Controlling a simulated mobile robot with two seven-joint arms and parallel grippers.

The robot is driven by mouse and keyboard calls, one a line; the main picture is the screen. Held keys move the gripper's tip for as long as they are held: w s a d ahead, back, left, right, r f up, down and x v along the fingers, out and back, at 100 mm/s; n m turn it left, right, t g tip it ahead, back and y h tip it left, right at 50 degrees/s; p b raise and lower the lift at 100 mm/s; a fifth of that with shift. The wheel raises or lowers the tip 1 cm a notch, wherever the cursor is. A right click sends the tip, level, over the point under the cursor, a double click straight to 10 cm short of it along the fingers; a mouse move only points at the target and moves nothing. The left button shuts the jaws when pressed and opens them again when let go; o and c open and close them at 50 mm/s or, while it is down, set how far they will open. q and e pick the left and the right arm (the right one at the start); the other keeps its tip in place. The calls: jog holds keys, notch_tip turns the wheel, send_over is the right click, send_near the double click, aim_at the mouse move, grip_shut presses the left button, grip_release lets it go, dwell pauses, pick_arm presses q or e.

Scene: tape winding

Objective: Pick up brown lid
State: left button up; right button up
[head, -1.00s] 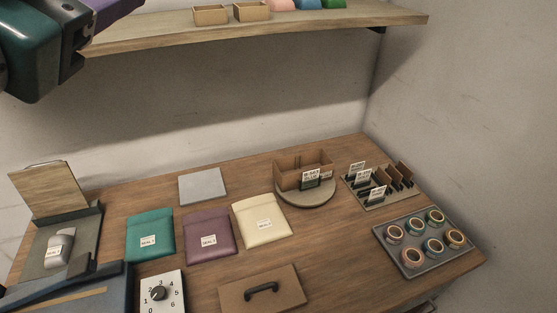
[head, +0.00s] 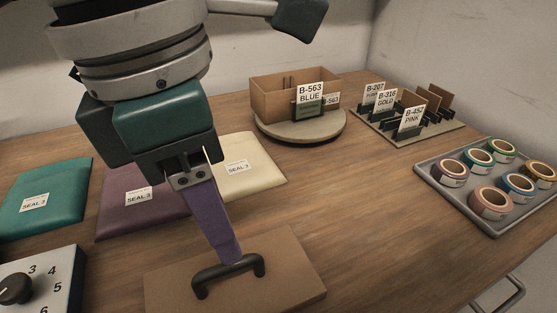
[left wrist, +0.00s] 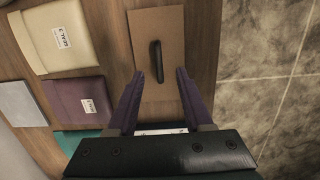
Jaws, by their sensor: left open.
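The brown lid (head: 285,281) lies flat on the wooden table at the front, with a black bar handle (head: 229,274) on top. The lid (left wrist: 158,30) and its handle (left wrist: 156,60) also show in the left wrist view. My left gripper (head: 232,258) reaches down above the lid, its purple finger close to the handle. In the left wrist view the two purple fingers (left wrist: 159,76) are spread apart, with the handle between and beyond their tips. Nothing is held. In the head view one finger hides the other. My right gripper is not seen.
Teal (head: 45,205), purple (head: 118,207) and cream (head: 260,160) pouches lie behind and left of the lid. A dial box (head: 62,262) stands at left. An open box (head: 263,92) sits on a turntable (head: 272,132). A tape tray (head: 447,190) is at right, with clear table between.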

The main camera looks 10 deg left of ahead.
aim_at(228, 268)
pick_arm(q)
notch_tip(228, 268, down, 4)
jog(key=shift+d+f, duration=0.15)
jog(key=f, duration=0.5)
jog(key=shift+w+a, duration=0.1)
jog(key=shift+a, duration=0.15)
jog(key=shift+c, duration=0.4)
grip_shut()
